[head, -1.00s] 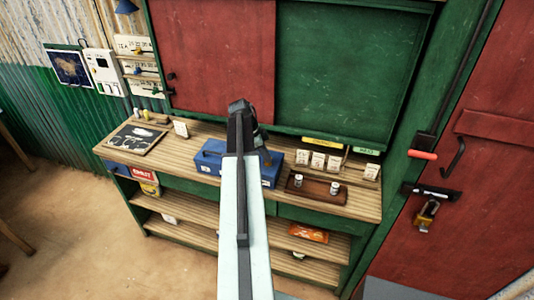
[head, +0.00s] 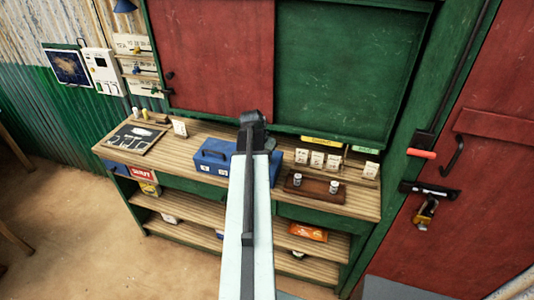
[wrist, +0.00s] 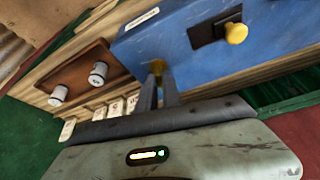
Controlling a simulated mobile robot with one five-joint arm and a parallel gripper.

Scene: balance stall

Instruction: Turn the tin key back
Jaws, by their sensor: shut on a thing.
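The blue tin (head: 212,161) stands on the wooden counter, partly hidden behind my arm in the head view. The wrist view shows its blue face (wrist: 180,52) close up and tilted. A second yellow knob (wrist: 236,32) sits on a dark plate on the same face, apart from my fingers. In the head view the fingertips and the key are hidden by my arm.
A brown tray (head: 315,189) with two small weights stands right of the tin, with several white cards (head: 317,160) behind it. A dark slate board (head: 135,137) lies at the counter's left. A red door (head: 480,110) with a padlock is at right.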

